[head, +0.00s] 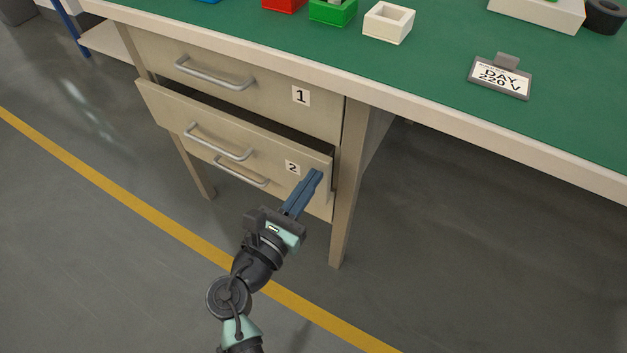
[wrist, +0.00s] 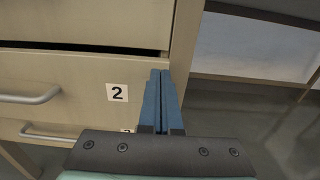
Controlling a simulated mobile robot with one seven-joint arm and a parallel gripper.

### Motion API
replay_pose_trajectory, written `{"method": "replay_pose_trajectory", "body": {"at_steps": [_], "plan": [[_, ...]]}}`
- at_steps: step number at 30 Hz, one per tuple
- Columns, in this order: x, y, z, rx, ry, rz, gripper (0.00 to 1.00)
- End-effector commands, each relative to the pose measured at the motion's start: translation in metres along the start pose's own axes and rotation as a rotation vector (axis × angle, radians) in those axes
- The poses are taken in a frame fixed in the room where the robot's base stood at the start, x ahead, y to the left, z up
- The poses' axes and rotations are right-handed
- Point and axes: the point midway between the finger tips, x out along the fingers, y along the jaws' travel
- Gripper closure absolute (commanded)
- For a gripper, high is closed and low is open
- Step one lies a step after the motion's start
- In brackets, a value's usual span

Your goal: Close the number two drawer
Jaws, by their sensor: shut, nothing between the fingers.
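The number two drawer (head: 262,150) stands partly open below drawer 1, with a dark gap above its front in the head view. Its front, with a silver bar handle and a white label "2", also shows in the wrist view (wrist: 80,75). My gripper (head: 317,173) is shut and empty. Its blue fingers point at the right part of the drawer front, to the right of the label. In the wrist view the fingertips (wrist: 160,73) overlap the right end of the front. I cannot tell whether they touch it.
Drawer 1 (head: 245,85) above looks closed. Another handle (head: 240,172) shows below drawer two. A table leg (head: 352,190) stands just right of the drawers. The floor in front is clear.

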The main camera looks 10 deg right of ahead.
Motion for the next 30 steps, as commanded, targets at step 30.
{"method": "replay_pose_trajectory", "body": {"at_steps": [30], "plan": [[0.065,0.000,0.001,0.001,-0.001,0.002,1.00]]}}
